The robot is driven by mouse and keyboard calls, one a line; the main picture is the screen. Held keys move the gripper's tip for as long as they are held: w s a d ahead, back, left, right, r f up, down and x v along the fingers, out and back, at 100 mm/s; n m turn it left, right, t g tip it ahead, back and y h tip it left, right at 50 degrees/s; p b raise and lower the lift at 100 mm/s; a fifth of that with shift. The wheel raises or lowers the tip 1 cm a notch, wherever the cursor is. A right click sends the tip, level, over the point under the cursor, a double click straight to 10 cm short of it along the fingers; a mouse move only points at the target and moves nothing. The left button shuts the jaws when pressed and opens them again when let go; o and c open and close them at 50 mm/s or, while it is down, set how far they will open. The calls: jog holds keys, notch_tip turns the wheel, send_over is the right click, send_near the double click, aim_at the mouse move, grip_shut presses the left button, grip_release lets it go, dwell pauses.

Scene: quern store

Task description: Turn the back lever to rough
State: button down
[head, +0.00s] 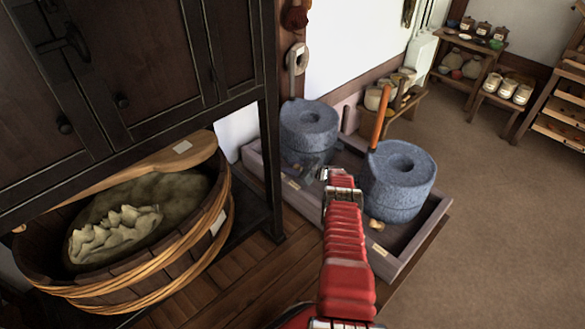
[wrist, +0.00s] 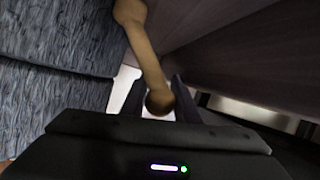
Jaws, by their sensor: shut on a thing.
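Two grey stone querns stand in a wooden tray (head: 420,240) in the head view: the back quern (head: 308,125) and the front quern (head: 397,182). My gripper (head: 325,176) is low beside the back quern, at the end of my red arm. In the wrist view, my gripper (wrist: 160,92) is shut on a tan wooden lever with a rounded end, the back lever (wrist: 145,45). In the head view this lever is hidden by my gripper. The ribbed stone of a quern (wrist: 55,85) fills the left of the wrist view. I cannot read the lever's setting.
The tray carries small labels, one near the back quern (head: 293,184) and one near the front quern (head: 380,253). An orange upright handle (head: 379,118) rises by the front quern. A dark cabinet (head: 140,60) and a wooden tub (head: 120,285) stand at left. Open floor lies at right.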

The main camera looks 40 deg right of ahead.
jog(key=shift+r, duration=0.1)
jog(key=c, duration=1.7)
grip_release()
jog(key=shift+o, duration=0.2)
jog(key=shift+s+d, duration=0.1)
jog(key=shift+s, duration=0.05)
jog(key=v, duration=1.3)
jog(key=shift+s, duration=0.2)
